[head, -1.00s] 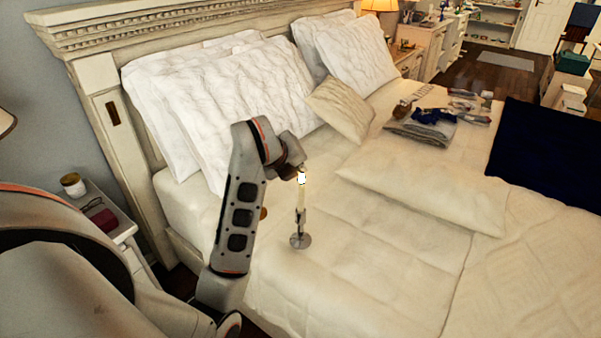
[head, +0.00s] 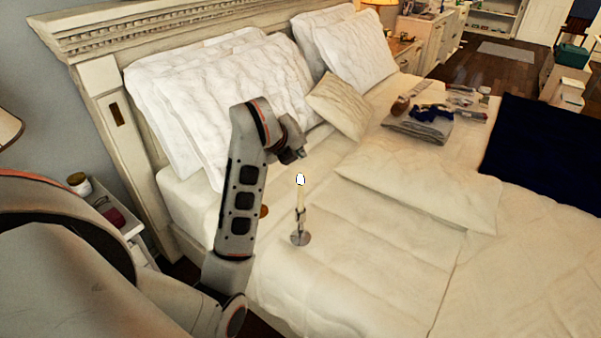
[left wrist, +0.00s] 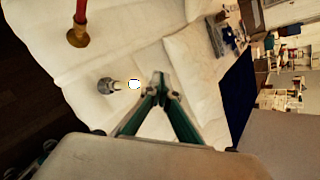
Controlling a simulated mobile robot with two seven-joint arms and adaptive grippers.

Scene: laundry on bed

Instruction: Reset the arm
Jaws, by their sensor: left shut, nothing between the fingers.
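My left arm reaches over the bed from the left. My left gripper (head: 301,155) is shut and empty, just above a lit white candle in a silver holder (head: 301,238) that stands upright on the bed. A small gap separates the gripper from the flame. In the left wrist view, the shut green fingers (left wrist: 160,80) meet at their tips, to the right of the bright flame (left wrist: 134,84) and the silver holder (left wrist: 107,86). My right gripper is not in view.
A red candlestick with a brass base (left wrist: 78,38) stands nearby; my arm mostly hides it in the head view. White pillows (head: 240,90) lie along the headboard (head: 110,45). Folded grey cloth (head: 418,127) and a dark blue blanket (head: 540,150) lie farther right. The near right bed is clear.

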